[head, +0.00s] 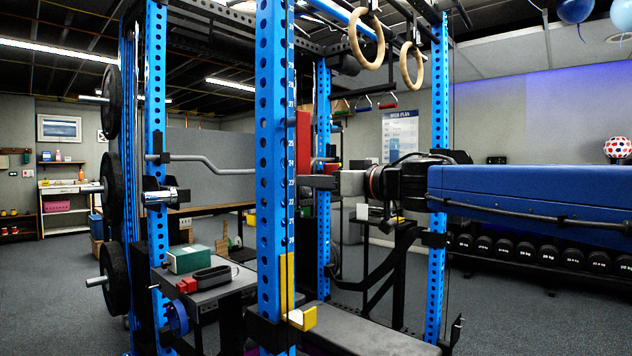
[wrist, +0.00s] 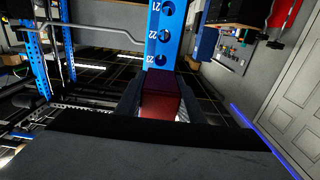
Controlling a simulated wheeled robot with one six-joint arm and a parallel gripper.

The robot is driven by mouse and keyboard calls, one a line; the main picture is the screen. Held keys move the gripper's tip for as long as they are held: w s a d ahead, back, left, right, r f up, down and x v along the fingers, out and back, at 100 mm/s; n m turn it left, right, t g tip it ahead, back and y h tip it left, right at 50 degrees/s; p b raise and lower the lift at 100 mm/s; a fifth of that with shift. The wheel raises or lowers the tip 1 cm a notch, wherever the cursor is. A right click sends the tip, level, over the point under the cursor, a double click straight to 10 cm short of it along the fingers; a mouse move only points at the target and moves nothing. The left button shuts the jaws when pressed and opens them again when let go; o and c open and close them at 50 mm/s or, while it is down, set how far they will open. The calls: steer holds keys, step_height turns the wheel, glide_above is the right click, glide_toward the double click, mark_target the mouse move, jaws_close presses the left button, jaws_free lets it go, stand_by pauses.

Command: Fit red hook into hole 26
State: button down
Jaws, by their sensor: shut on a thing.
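The red hook (head: 303,145) stands upright beside the right edge of the blue numbered post (head: 272,220) in the head view. My gripper (head: 312,182) is shut on it, level with about number 23. In the wrist view the red hook (wrist: 160,102) fills the space between my fingers, with the post (wrist: 160,35) just beyond. Numbers 21 and 22 show there. The number 26 is not legible, and I cannot tell whether the hook touches the post. A yellow hook (head: 301,318) sits low on the same post.
A bent grey bar (head: 215,168) crosses the rack left of the post. Weight plates (head: 112,190) hang at the far left. A low stand (head: 205,287) carries a green box (head: 189,260). Wooden rings (head: 367,38) hang above. A padded bench (head: 355,330) lies below my gripper.

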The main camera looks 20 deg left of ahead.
steer(key=shift+s+d+r, duration=0.1)
steer(key=shift+d+r, duration=0.05)
steer(key=shift+a, duration=0.4)
steer(key=shift+w+a, duration=0.1)
steer(key=shift+w, duration=0.1)
steer(key=shift+x, duration=1.85)
steer(key=shift+w+a, duration=0.15)
steer(key=shift+a, duration=0.2)
steer(key=shift+w+a, duration=0.15)
steer(key=shift+a, duration=0.1)
steer(key=shift+a, duration=0.15)
